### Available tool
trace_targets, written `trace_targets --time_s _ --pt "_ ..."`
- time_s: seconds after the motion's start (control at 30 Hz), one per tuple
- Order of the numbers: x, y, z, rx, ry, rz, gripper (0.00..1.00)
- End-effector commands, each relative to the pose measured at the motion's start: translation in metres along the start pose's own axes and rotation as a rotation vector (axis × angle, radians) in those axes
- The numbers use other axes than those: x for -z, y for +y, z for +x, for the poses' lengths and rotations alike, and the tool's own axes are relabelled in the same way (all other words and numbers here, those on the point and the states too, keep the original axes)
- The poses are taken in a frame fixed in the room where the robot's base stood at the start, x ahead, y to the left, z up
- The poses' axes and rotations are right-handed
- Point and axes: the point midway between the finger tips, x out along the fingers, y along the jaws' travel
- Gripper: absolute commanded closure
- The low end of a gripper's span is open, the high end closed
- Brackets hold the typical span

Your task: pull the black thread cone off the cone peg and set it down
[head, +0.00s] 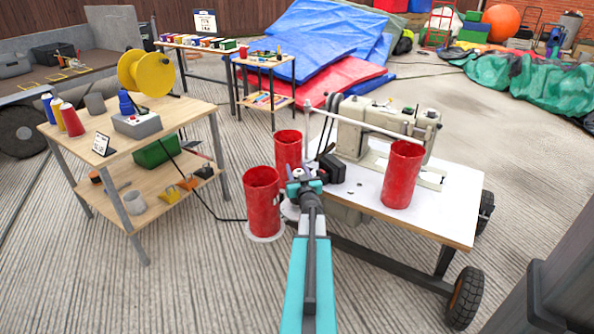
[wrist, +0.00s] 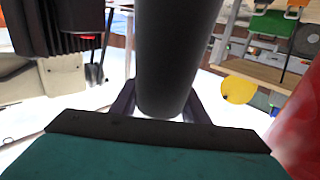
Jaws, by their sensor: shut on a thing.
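In the wrist view the black thread cone (wrist: 168,55), a smooth dark cylinder, stands between the fingers of my gripper (wrist: 160,105), which is shut on it. Its top runs out of the picture. In the head view my gripper (head: 300,180) is at the left end of the white sewing table, between red cylinders. The cone cannot be made out there, as my gripper and arm cover that spot. The cone peg is not visible, so I cannot tell whether the cone is still on it.
Red cylinders stand close by: one left of my gripper (head: 262,198), one behind it (head: 288,148), one on the table's right (head: 403,176). A sewing machine (head: 375,120) stands on the white table (head: 450,222). A wooden workbench (head: 175,112) is at left.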

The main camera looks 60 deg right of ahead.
Motion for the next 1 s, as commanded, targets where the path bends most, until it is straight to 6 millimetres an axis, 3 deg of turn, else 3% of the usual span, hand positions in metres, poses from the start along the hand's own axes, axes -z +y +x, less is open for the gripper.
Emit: trace_targets --time_s 1.0 --pt "0.021 0.001 0.0 -0.001 0.001 0.0 0.89"
